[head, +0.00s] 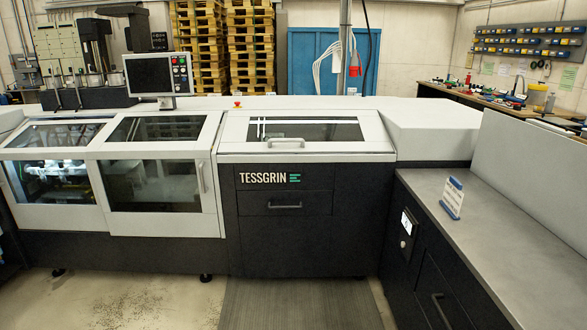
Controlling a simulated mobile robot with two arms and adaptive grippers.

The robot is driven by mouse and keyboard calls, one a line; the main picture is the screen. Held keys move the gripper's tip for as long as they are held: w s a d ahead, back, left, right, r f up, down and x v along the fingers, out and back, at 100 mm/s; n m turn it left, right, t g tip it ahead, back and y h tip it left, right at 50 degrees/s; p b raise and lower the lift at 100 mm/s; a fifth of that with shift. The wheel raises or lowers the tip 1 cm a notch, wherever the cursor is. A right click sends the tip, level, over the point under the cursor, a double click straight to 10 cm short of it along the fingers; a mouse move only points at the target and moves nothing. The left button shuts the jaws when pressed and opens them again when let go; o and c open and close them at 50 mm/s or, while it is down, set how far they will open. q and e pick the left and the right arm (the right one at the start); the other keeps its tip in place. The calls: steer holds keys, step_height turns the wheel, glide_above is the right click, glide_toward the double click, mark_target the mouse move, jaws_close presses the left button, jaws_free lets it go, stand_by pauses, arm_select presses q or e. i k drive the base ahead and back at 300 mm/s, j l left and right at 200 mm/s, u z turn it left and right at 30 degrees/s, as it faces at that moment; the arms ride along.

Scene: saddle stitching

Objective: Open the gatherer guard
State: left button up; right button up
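The long white and dark machine marked TESSGRIN has three windowed guards, all looking shut. The far-left guard (50,136) has clear panes with lit mechanism behind them. The guard beside it (158,128) has tinted panes and an upright handle (202,177) at its right edge. The third guard (290,150) is a low lid with a dark window and a horizontal handle (286,142) at its front. No readable label tells which one is the gatherer guard. Neither of my grippers shows in the head view.
A control screen (150,75) stands on the machine's top, with a red button (238,104) to its right. A grey counter (500,232) with a small sign (452,198) juts forward at right.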

mark_target(292, 131)
steer(key=i+z, duration=0.15)
steer(key=i, duration=0.6)
steer(key=i+z, duration=0.2)
steer(key=i, duration=0.5)
steer(key=j, duration=0.05)
